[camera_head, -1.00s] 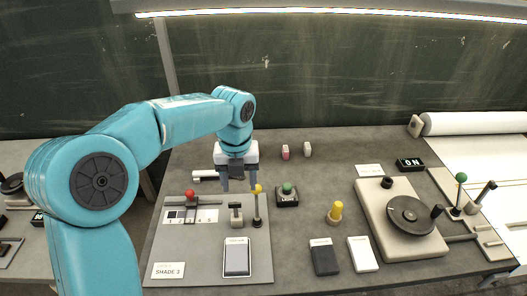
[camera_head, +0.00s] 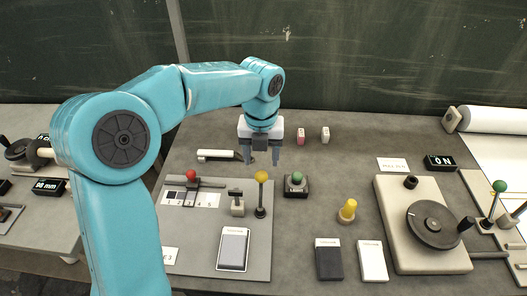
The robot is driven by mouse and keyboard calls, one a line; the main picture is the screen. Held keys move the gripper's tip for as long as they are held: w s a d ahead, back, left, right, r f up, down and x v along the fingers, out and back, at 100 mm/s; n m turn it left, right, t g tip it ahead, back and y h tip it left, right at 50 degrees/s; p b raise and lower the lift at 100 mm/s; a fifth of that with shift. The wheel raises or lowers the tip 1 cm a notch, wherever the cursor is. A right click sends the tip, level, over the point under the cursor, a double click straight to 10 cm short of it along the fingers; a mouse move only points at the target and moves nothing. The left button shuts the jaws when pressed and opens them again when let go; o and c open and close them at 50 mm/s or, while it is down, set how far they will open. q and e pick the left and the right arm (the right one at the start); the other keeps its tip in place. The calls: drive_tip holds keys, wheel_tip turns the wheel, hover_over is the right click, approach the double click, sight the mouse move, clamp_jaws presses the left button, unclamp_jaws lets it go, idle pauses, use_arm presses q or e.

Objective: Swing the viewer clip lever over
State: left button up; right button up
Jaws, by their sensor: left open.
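A grey panel (camera_head: 195,250) on the bench carries a lever with a yellow ball (camera_head: 261,177) on an upright dark stem, a small block with a dark top (camera_head: 237,203), and a pale framed pad (camera_head: 233,249). I cannot tell for certain which of these is the viewer clip lever; no readable label names it. My left gripper (camera_head: 262,162) points down, open and empty. In the picture its fingertips are just above the yellow ball and appear apart from it; the depth gap is unclear. My right gripper is not in view.
A red-knobbed slider (camera_head: 190,178) sits on the panel's left. A white-handled tool (camera_head: 218,155) lies behind the panel. A green button box (camera_head: 296,184) stands just right of the yellow-ball lever. A yellow knob (camera_head: 348,210) and a crank plate (camera_head: 397,251) are farther right.

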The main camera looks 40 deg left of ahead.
sight(262, 172)
use_arm(q)
wheel_tip(262, 172, down, 6)
drive_tip(key=b, duration=0.5)
drive_tip(key=shift+r, duration=0.1)
drive_tip(key=shift+s+a+r, duration=0.1)
drive_tip(key=shift+s, duration=0.1)
drive_tip(key=shift+r, duration=0.1)
drive_tip(key=shift+w+d+p, duration=0.2)
drive_tip(key=shift+w+p, duration=0.15)
drive_tip(key=shift+s+a+f, duration=0.1)
drive_tip(key=shift+s+f, duration=0.05)
drive_tip(key=shift+f, duration=0.05)
drive_tip(key=c, duration=0.8)
drive_tip(key=shift+o, duration=0.2)
